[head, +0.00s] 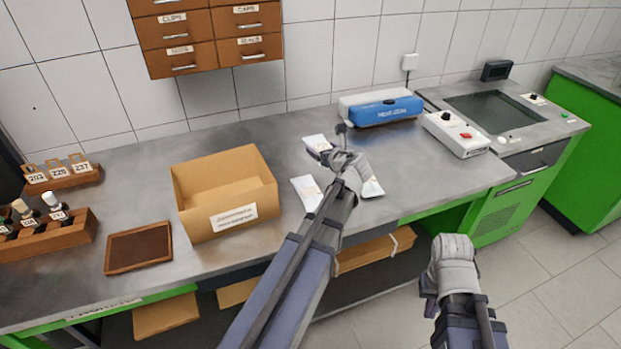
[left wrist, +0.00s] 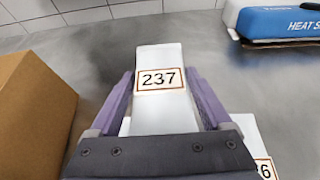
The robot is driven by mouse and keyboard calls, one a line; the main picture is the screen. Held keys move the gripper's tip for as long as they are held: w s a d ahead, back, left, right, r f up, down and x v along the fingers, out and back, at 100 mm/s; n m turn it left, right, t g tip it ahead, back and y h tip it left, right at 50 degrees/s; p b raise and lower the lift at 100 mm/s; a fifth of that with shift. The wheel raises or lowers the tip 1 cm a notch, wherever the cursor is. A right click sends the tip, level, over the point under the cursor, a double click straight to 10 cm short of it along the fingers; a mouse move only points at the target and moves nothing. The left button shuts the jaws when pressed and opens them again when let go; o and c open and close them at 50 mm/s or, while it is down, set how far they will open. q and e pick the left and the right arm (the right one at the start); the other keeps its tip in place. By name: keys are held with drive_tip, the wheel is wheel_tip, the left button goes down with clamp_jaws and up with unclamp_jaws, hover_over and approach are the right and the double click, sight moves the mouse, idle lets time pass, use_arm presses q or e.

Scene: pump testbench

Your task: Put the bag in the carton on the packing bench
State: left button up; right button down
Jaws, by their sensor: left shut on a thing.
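My left gripper (head: 333,150) is shut on a white bag (head: 316,143) over the packing bench. In the left wrist view this bag (left wrist: 160,78) has a label reading 237 and stands between the purple fingers. The open carton (head: 225,222) stands to the left of the gripper and looks empty, with a printed label on its front; its brown side (left wrist: 32,110) shows at the left of the left wrist view. Whether the bag touches the bench I cannot tell. My right gripper (head: 450,250) hangs in front of the bench, its fingertips hidden.
Other white bags lie on the bench, one left of my left arm (head: 307,193) and one right of it (head: 372,188). A blue heat sealer (head: 385,110) stands at the back. A brown tray (head: 138,248) and wooden racks (head: 50,236) are at the left.

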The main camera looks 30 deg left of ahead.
use_arm(q)
drive_tip(key=b, duration=0.3)
hover_over(322, 175)
wheel_tip(322, 175, down, 4)
drive_tip(key=shift+f, duration=0.2)
drive_tip(key=shift+f+b, duration=0.1)
drive_tip(key=shift+b, duration=0.2)
wheel_tip(322, 175, down, 4)
drive_tip(key=b, duration=0.3)
drive_tip(key=shift+r, duration=0.2)
drive_tip(key=shift+f+b, duration=0.15)
drive_tip(key=shift+b, duration=0.25)
drive_tip(key=o, duration=1.4)
